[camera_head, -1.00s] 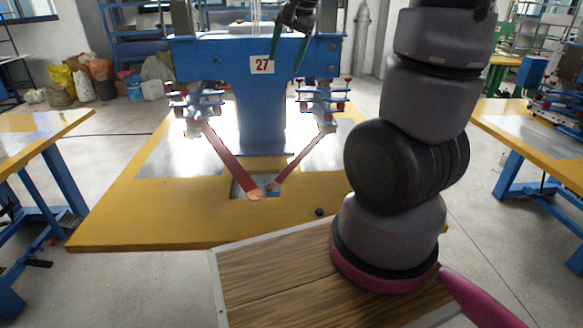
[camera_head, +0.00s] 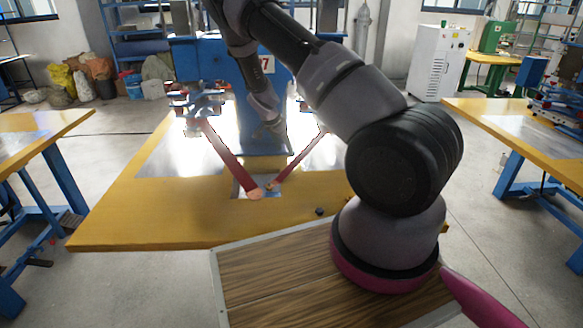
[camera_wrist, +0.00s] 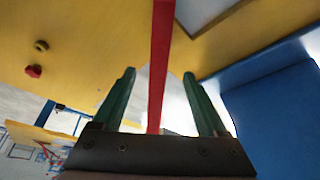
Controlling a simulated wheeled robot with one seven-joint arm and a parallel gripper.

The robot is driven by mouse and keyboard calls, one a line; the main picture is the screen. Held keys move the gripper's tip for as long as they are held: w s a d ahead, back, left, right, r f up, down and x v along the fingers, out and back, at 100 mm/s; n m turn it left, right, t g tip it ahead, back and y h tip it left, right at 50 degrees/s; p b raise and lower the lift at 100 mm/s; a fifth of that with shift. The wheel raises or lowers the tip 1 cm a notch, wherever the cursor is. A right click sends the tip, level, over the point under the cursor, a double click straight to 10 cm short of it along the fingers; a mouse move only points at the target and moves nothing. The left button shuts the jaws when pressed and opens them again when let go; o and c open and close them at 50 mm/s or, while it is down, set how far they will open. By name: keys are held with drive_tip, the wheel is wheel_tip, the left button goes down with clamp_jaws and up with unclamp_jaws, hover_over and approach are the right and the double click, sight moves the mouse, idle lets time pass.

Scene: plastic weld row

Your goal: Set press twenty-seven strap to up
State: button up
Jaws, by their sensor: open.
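Press twenty-seven is the blue press (camera_head: 185,62) on the yellow table in the head view; my arm covers part of its number plate. Two red straps slope down from it and converge low at a small plate: the left strap (camera_head: 228,160) and the right strap (camera_head: 300,155). My gripper (camera_head: 280,138) hangs in front of the press column, beside the right strap's upper part. In the wrist view my gripper (camera_wrist: 159,73) is open, with its green fingers on either side of a red strap (camera_wrist: 160,40). I cannot tell whether they touch it.
The yellow table (camera_head: 120,215) has a small dark knob (camera_head: 319,211) near its front edge. The blue press column (camera_wrist: 275,110) stands close on the right in the wrist view. Other yellow tables stand at left (camera_head: 40,130) and right (camera_head: 510,115).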

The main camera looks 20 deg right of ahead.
sight(291, 166)
drive_tip(key=x, duration=1.1)
drive_tip(key=shift+f, duration=0.15)
clamp_jaws()
idle(1.1)
